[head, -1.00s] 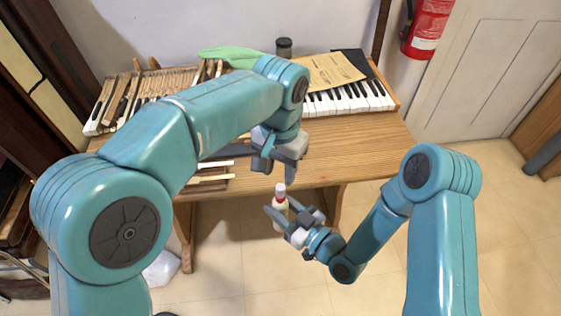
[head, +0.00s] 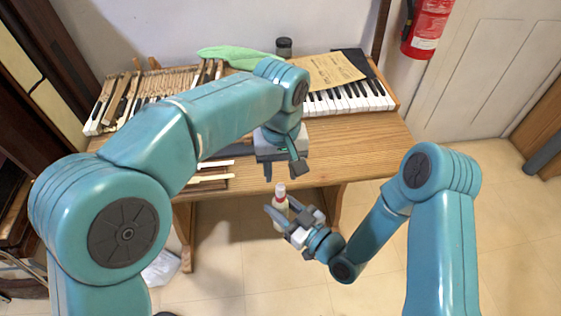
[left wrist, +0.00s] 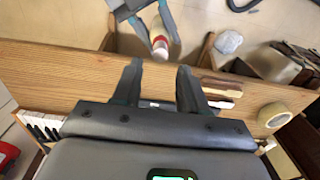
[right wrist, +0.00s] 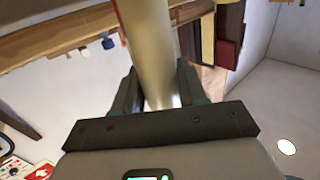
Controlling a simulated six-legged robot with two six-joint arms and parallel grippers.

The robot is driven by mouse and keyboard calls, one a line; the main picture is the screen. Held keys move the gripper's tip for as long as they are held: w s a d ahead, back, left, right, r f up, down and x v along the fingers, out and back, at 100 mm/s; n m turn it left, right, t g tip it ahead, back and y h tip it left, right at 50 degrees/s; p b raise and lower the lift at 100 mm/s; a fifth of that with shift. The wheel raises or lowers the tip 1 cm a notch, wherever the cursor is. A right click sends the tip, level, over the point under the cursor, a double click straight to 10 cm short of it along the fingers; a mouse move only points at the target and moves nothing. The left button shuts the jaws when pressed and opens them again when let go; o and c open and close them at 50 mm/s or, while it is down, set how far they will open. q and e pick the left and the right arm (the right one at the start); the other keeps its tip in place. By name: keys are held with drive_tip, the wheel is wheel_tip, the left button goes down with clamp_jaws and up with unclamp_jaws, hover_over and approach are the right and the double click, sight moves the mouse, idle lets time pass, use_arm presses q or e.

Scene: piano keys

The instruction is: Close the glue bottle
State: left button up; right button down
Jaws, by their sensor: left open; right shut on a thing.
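The glue bottle (head: 281,207) is pale with a reddish collar and a white tip (head: 280,188). It stands roughly upright in the air in front of the table's edge. My right gripper (head: 283,217) is shut on its body. In the right wrist view the bottle (right wrist: 150,45) runs up between the fingers. My left gripper (head: 283,172) is open and empty above the bottle, apart from it. In the left wrist view the tip (left wrist: 160,42) lies beyond the gap between my open fingers (left wrist: 159,68). I cannot tell whether the white tip is a separate cap.
The wooden table (head: 360,145) carries piano keys (head: 345,100), a yellow paper (head: 330,72), a green cloth (head: 230,55) and a dark jar (head: 284,47). The table's right part is bare.

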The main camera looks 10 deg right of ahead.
sight(280, 186)
use_arm(q)
wheel_tip(280, 186, down, 6)
drive_tip(key=shift+f, duration=0.1)
idle(0.4)
clamp_jaws()
drive_tip(key=shift+m, duration=0.9)
drive_tip(key=shift+o, duration=0.4)
unclamp_jaws()
